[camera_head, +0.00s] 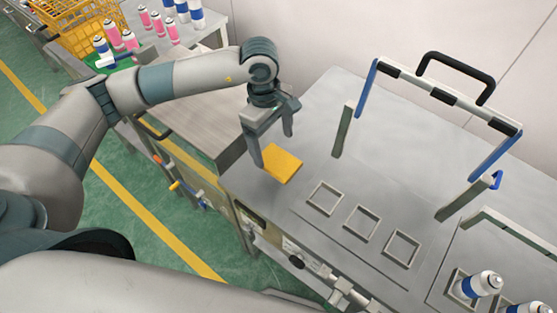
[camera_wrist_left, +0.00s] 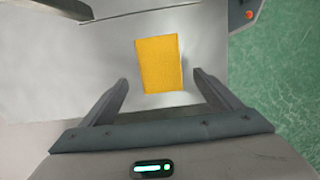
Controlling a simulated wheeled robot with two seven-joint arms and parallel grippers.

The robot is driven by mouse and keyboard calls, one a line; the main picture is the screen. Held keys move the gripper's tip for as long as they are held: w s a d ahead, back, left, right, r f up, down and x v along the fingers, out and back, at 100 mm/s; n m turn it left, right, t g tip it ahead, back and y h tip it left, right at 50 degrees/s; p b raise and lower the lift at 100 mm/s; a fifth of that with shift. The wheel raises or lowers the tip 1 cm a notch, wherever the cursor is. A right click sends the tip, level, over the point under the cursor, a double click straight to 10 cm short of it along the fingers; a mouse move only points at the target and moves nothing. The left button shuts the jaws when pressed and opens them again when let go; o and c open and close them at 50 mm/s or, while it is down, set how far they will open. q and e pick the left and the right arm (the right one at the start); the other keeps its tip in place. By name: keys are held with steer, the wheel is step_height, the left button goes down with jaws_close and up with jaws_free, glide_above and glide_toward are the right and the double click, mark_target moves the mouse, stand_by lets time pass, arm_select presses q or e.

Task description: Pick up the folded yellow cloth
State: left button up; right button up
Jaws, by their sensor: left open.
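The folded yellow cloth (camera_head: 282,162) lies flat near the left end of the metal worktop (camera_head: 318,112). It is a small rectangle, and in the left wrist view (camera_wrist_left: 159,64) it shows whole, beyond the fingertips and between their lines. My left gripper (camera_head: 273,148) is open above the cloth in the head view, with one finger on each side of it. It also shows in the left wrist view (camera_wrist_left: 160,82), with nothing between its fingers. I cannot tell its exact height above the cloth. My right gripper is not in view.
Square frames (camera_head: 361,222) are set in the worktop right of the cloth. A guard with a black handle (camera_head: 455,68) stands behind. White-and-blue cans (camera_head: 482,285) stand at the lower right. A yellow basket (camera_head: 85,30) and pink cans (camera_head: 130,38) are at the upper left.

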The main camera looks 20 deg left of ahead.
mark_target(278, 160)
arm_select(q)
steer(key=shift+s+d+f+p, duration=0.2)
steer(key=shift+d+f+p, duration=0.1)
steer(key=shift+f+p, duration=0.45)
steer(key=shift+s+d+f+p, duration=0.1)
steer(key=shift+d+f+p, duration=0.1)
steer(key=shift+f+p, duration=0.4)
steer(key=shift+d+f+p, duration=0.15)
steer(key=shift+f+p, duration=0.2)
steer(key=shift+f, duration=0.85)
steer(key=c, duration=1.1)
